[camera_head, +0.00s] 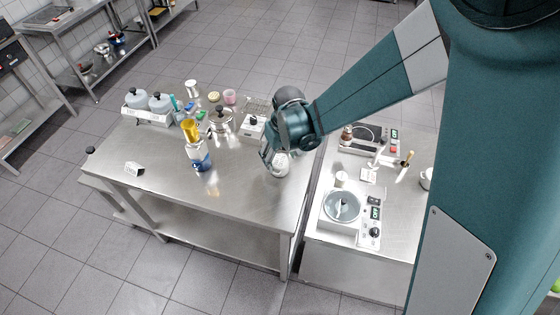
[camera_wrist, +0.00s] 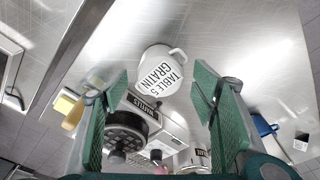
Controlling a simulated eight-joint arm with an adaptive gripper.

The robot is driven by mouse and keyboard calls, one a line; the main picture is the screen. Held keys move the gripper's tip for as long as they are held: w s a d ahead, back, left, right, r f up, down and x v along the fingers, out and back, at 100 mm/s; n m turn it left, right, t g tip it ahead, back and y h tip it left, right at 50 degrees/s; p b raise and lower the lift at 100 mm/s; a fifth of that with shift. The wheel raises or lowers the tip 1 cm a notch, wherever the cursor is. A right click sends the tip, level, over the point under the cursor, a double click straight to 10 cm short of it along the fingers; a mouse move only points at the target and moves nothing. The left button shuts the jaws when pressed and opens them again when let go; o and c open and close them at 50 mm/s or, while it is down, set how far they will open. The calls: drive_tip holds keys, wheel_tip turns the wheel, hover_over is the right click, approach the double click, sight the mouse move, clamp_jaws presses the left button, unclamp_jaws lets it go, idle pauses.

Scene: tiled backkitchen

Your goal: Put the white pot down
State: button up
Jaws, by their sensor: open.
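The white pot (camera_wrist: 163,66), marked "TABLE 5 GRATIN", stands on the steel table (camera_head: 240,195), close to its right edge. In the wrist view it lies between and just beyond the two green fingers of my gripper (camera_wrist: 160,88). The fingers are spread, with a gap visible on both sides of the pot. In the head view the pot (camera_head: 281,165) is partly hidden by my gripper (camera_head: 271,154), which is low over the table beside it.
A waffle maker (camera_head: 252,129) stands close behind the pot. A second counter (camera_head: 320,240) with a round-topped appliance (camera_head: 341,206) lies across a narrow gap to the right. The table's front middle is clear.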

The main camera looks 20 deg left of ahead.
sight(282, 164)
wheel_tip(282, 164, up, 8)
drive_tip(key=shift+s+d, duration=0.4)
drive_tip(key=shift+s, duration=0.05)
idle(0.8)
drive_tip(key=s+d+r+m+t, duration=0.1)
drive_tip(key=s+d+r+m, duration=0.1)
drive_tip(key=d+r, duration=0.7)
drive_tip(key=s+d+r+m+t, duration=0.15)
drive_tip(key=d+r, duration=0.35)
drive_tip(key=d, duration=0.7)
drive_tip(key=s+d+r+m+t, duration=0.1)
drive_tip(key=s+d+r+m, duration=0.1)
drive_tip(key=s+d, duration=0.4)
drive_tip(key=s+d+r+m+t+h, duration=0.1)
drive_tip(key=s+d, duration=0.5)
drive_tip(key=d, duration=0.6)
drive_tip(key=shift+s+d+r+m+t, duration=0.2)
drive_tip(key=shift+d+r+m+t, duration=0.15)
drive_tip(key=shift+m+t, duration=0.65)
drive_tip(key=shift+f+m+g, duration=0.1)
drive_tip(key=shift+m+g, duration=0.15)
